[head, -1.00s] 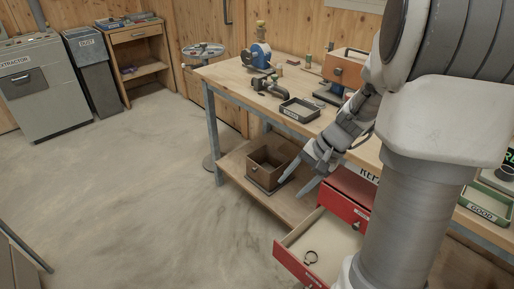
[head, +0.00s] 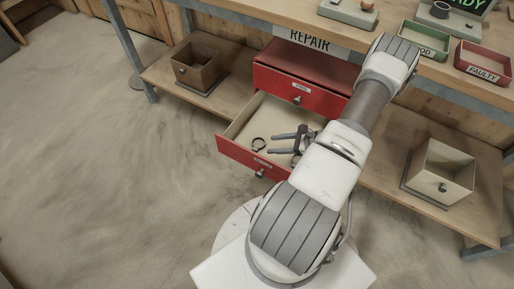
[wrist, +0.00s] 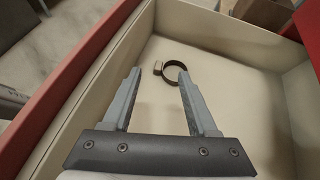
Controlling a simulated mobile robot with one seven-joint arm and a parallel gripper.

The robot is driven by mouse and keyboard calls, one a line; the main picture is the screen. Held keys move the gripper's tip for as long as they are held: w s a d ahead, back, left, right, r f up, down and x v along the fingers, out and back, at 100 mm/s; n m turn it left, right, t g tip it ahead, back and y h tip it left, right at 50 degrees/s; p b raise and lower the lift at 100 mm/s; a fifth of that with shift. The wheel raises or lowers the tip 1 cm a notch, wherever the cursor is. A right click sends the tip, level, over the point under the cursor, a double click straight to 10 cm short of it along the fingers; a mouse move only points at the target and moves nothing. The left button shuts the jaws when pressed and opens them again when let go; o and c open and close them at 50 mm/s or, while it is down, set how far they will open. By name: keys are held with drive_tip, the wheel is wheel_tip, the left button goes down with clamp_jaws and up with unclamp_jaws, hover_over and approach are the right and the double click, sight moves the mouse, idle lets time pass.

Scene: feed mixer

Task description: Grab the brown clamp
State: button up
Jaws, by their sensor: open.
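The clamp is a small, dark brown ring with a small light block on one side. It lies on the pale floor of the open red drawer (head: 235,150). In the head view the clamp (head: 259,144) is near the drawer's left part. In the wrist view the clamp (wrist: 178,66) lies ahead of the fingertips, its lower edge partly behind the right fingertip. My gripper (head: 272,144) is open and empty, over the drawer and to the right of the clamp, with its fingers pointing at it. In the wrist view my gripper (wrist: 158,72) shows both fingers spread apart.
The drawer walls (wrist: 235,40) surround the gripper closely. A closed red drawer (head: 300,92) sits above, under the REPAIR sign (head: 311,42). A brown bin (head: 197,66) and a cream bin (head: 440,172) stand on the lower shelf. The floor on the left is free.

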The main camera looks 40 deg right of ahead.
sight(256, 149)
wheel_tip(256, 149, down, 2)
drive_tip(key=shift+s+f+m, duration=0.15)
drive_tip(key=shift+m, duration=0.35)
drive_tip(key=b+x, duration=0.3)
drive_tip(key=x, duration=0.4)
clamp_jaws()
